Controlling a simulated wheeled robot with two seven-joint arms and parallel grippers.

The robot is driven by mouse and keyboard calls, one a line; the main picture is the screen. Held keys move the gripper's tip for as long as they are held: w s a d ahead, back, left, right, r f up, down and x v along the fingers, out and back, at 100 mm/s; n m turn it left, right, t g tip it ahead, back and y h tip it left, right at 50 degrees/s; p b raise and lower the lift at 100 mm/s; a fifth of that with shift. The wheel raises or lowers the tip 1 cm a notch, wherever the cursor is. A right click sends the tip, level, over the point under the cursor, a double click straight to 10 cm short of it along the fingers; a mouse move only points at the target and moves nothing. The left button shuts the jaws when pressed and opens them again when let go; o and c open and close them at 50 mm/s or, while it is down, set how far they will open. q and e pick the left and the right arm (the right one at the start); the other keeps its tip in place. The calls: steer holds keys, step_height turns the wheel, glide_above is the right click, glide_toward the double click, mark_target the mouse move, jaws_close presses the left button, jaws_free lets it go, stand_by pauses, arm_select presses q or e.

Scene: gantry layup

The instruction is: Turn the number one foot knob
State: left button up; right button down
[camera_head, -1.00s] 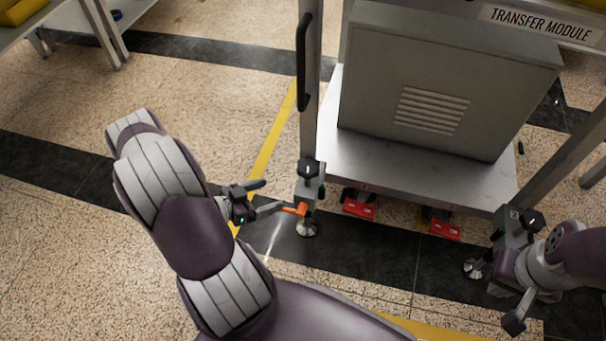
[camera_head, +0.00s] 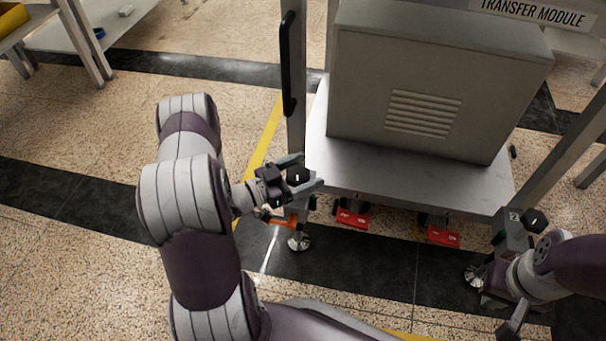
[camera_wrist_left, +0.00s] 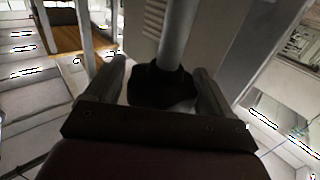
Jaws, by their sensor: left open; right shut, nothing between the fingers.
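The number one foot knob (camera_head: 298,176) is black, marked 1, and sits atop the foot at the module's front left leg. My left gripper (camera_head: 302,173) is open, with one finger on the far side of the knob and one on the near side. In the left wrist view the dark knob (camera_wrist_left: 160,88) lies between the two spread fingers, below a grey post; whether they touch it I cannot tell. My right gripper (camera_head: 497,284) is shut and empty, low by the front right foot and partly hidden by its own wrist.
An orange lever (camera_head: 283,222) sticks out left below the knob, close under my left gripper. Red pedals (camera_head: 352,218) lie under the module shelf (camera_head: 405,180). Speckled floor is clear at left.

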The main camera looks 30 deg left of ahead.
arm_select(q)
steer(key=c, duration=1)
steer(key=shift+m+g+h, duration=0.3)
steer(key=shift+h, duration=0.1)
steer(key=shift+d+r+m+g+h+p, duration=0.1)
steer(key=shift+m+g+h+p, duration=0.5)
steer(key=shift+m+g+h, duration=0.5)
steer(key=shift+s+d+m+g+h, duration=0.1)
steer(key=shift+s+m+g+h, duration=0.05)
steer(key=shift+m+g+h, duration=0.75)
steer(key=shift+s+d+m+g+h, duration=0.1)
steer(key=shift+m+g+h, duration=0.5)
steer(key=shift+g, duration=0.5)
steer(key=o, duration=1)
